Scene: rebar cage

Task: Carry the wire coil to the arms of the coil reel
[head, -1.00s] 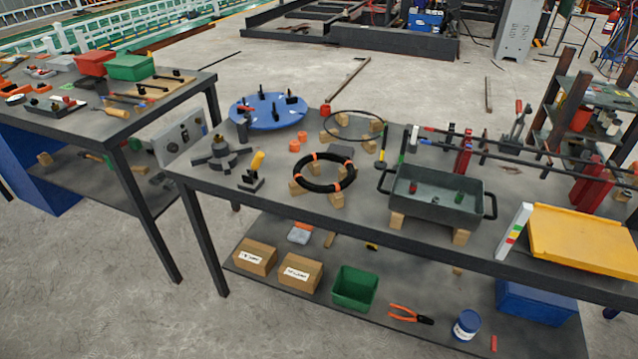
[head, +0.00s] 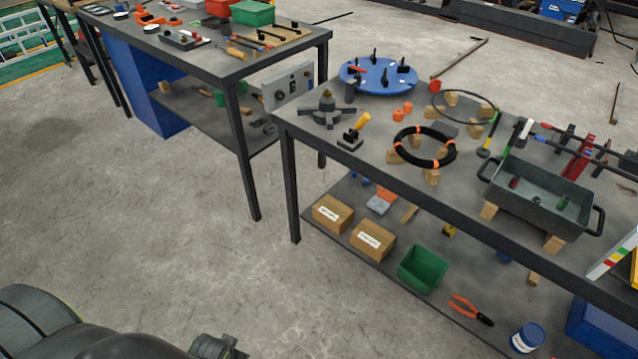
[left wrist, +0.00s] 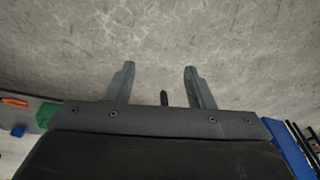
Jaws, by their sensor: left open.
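The wire coil (head: 412,159) is a black ring with orange bands. It lies on wooden blocks on the workbench, right of centre in the head view. A blue disc (head: 365,88) with several upright black posts, which looks like the coil reel, stands behind it to the left. A dark hub with spread arms (head: 326,112) stands left of the coil; I cannot tell whether it belongs to the reel. My left gripper (left wrist: 160,85) is open and empty above the concrete floor, well away from the coil. Part of my left arm shows at the bottom left of the head view.
A thin dark ring (head: 463,119) on blocks, orange pieces (head: 398,115) and a yellow-handled tool (head: 355,130) sit near the coil. A grey tray (head: 540,190) stands to its right. Another bench (head: 215,65) is at the left. The floor in front is clear.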

